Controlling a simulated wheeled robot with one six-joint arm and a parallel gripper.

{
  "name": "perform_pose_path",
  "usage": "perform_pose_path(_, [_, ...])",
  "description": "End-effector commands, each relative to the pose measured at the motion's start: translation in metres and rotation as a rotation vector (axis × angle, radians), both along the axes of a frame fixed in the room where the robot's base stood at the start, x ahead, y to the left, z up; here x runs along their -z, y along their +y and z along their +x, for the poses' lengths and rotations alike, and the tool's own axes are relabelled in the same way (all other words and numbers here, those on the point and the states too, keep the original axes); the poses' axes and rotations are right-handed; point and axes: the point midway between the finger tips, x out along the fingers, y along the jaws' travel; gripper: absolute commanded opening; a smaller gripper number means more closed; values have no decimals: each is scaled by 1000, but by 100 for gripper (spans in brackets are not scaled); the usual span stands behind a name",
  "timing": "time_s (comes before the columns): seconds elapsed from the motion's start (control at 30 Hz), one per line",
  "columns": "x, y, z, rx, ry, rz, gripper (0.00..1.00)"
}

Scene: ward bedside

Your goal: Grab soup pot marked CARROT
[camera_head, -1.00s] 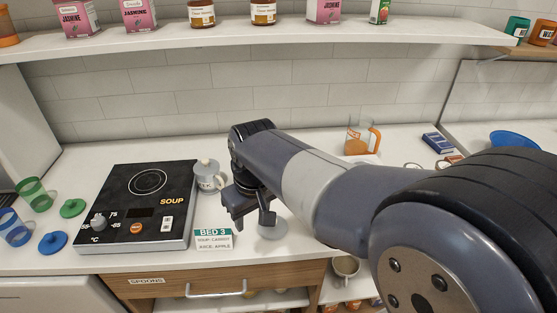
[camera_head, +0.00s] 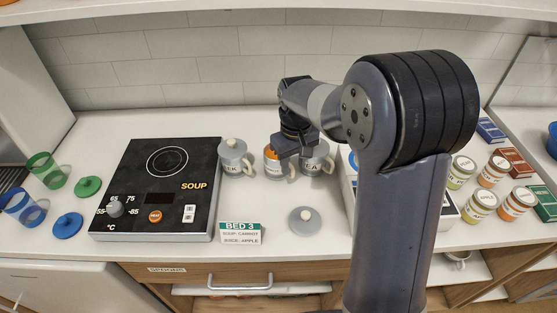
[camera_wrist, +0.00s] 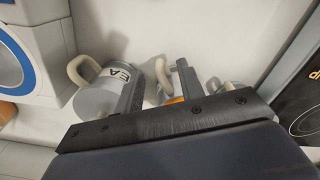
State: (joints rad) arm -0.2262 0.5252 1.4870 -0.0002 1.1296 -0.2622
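An open grey pot (camera_head: 271,166) with orange contents stands between two lidded pots at the back of the counter. Its label is too small to read in the head view. The left pot (camera_head: 233,158) reads "EK" and the right pot (camera_head: 317,163) reads "EA"; the right pot also shows in the wrist view (camera_wrist: 98,98). My gripper (camera_head: 287,157) is low at the open pot. In the wrist view its fingers (camera_wrist: 160,75) are apart, with the open pot's pale handle (camera_wrist: 163,72) between them. A loose grey lid (camera_head: 305,220) lies in front on the counter.
A soup hotplate (camera_head: 160,190) is at left, with a Bed 3 card (camera_head: 240,232) reading soup carrot, juice apple. Green cup (camera_head: 45,170) and blue cup (camera_head: 22,207) stand far left. Several jars (camera_head: 480,203) are at right.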

Motion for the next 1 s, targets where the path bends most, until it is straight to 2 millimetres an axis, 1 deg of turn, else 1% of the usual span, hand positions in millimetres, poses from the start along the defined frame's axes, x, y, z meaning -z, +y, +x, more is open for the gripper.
perform_pose_path(0.13, [12, 0, 1, 1, 4, -1, 37])
perform_pose_path(0.3, [37, 0, 4, 1, 5, -1, 37])
perform_pose_path(0.4, [49, 0, 3, 1, 4, -1, 37])
perform_pose_path(0.5, [53, 0, 4, 1, 0, 0, 37])
perform_pose_path(0.7, [54, 0, 4, 1, -1, 0, 37])
perform_pose_path(1.0, [54, 0, 4, 1, -1, 0, 12])
